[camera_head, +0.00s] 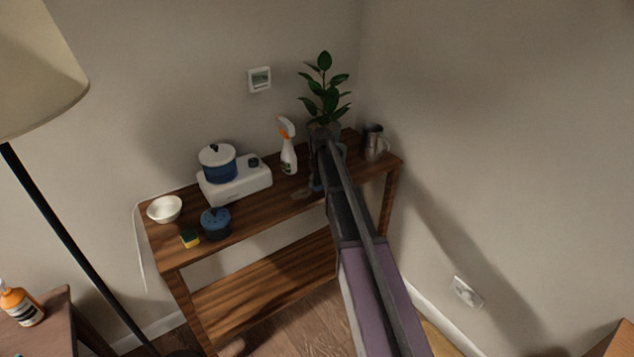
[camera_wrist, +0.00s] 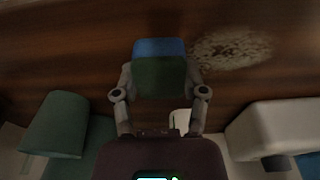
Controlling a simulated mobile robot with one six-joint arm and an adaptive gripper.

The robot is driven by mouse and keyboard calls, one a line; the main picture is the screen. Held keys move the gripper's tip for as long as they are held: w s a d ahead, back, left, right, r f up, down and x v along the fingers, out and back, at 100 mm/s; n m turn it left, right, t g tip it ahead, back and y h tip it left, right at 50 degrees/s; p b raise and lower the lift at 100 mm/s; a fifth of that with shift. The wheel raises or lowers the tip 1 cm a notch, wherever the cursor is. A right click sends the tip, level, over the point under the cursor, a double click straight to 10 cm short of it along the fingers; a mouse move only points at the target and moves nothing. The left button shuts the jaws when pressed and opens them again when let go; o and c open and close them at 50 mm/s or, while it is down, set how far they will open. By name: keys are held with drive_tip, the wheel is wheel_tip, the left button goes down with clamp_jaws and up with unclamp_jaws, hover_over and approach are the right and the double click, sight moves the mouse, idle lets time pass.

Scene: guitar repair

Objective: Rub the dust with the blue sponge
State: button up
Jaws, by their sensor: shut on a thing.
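My gripper (camera_wrist: 160,80) is shut on the blue sponge (camera_wrist: 158,48), which has a blue part and a dark green part. The sponge is over the wooden shelf top. The dust (camera_wrist: 232,48) is a pale speckled patch just right of the sponge in the wrist view, not covered by it. I cannot tell whether the sponge touches the wood. In the head view the dust (camera_head: 302,193) shows as a faint patch left of my gripper (camera_head: 317,181). My arm hides most of the gripper and sponge there.
On the shelf (camera_head: 265,216) stand a spray bottle (camera_head: 288,150), a plant (camera_head: 325,92), a metal mug (camera_head: 374,144), a white hot plate (camera_head: 236,184) with a blue pot (camera_head: 219,166), another blue pot (camera_head: 215,223), a bowl (camera_head: 165,209) and a yellow-green sponge (camera_head: 189,239).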

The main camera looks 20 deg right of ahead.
sight(290, 196)
drive_tip(key=shift+s+a, duration=0.15)
drive_tip(key=shift+s+a, duration=0.25)
drive_tip(key=shift+a, duration=0.6)
drive_tip(key=shift+s+a, duration=0.25)
drive_tip(key=shift+a, duration=0.55)
drive_tip(key=shift+s+a+f, duration=0.1)
drive_tip(key=shift+s+a, duration=0.2)
drive_tip(key=shift+a, duration=0.55)
drive_tip(key=shift+s+a, duration=0.3)
drive_tip(key=shift+a, duration=0.55)
drive_tip(key=shift+a, duration=0.15)
drive_tip(key=shift+s+a, duration=0.25)
drive_tip(key=shift+a, duration=0.5)
drive_tip(key=shift+s+a, duration=0.25)
drive_tip(key=shift+a, duration=0.5)
drive_tip(key=shift+w, duration=0.25)
